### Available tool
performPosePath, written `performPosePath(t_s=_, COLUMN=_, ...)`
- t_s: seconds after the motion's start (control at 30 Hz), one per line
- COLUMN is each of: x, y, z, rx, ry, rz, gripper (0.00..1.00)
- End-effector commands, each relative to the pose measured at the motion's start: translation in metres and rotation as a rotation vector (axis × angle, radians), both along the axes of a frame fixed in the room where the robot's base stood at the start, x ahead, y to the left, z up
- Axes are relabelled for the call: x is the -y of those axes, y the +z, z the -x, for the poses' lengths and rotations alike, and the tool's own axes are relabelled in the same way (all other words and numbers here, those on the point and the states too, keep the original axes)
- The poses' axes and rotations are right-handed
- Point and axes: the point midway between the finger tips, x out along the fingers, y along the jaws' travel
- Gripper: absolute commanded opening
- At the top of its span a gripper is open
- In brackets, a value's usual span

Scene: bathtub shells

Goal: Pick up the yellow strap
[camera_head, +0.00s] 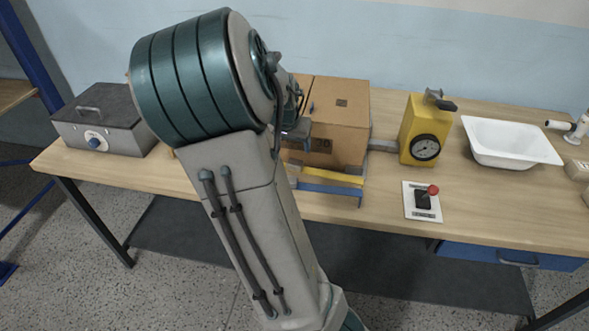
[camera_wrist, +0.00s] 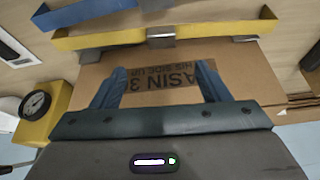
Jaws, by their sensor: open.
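The yellow strap (camera_head: 332,177) is a long band with upturned ends on the table in front of the cardboard box. In the wrist view the yellow strap (camera_wrist: 112,39) crosses the upper part, with grey metal pieces against it. My gripper (camera_wrist: 160,76) is open and empty. Its two blue fingers point toward the strap, apart from it in the picture, with the printed box face behind them. In the head view my arm hides most of the gripper and the strap's left part.
A blue strap (camera_head: 335,188) lies parallel in front of the yellow one. The cardboard box (camera_head: 345,110) stands close behind. A yellow gauge block (camera_head: 418,128), switch panel (camera_head: 410,211) and white basin (camera_head: 509,141) are to the right. A grey metal case (camera_head: 108,118) stands left.

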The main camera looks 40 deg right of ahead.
Motion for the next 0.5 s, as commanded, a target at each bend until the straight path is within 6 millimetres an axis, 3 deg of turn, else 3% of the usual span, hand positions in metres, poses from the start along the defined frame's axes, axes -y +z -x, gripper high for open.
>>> performPosePath(t_s=0.2, x=0.012, y=-0.035, z=-0.007, rx=-0.002, ry=-0.004, rz=-0.001, gripper=0.69)
performPosePath(t_s=0.5, x=0.019, y=-0.056, z=-0.014, rx=0.0, ry=0.001, rz=0.0, gripper=0.69)
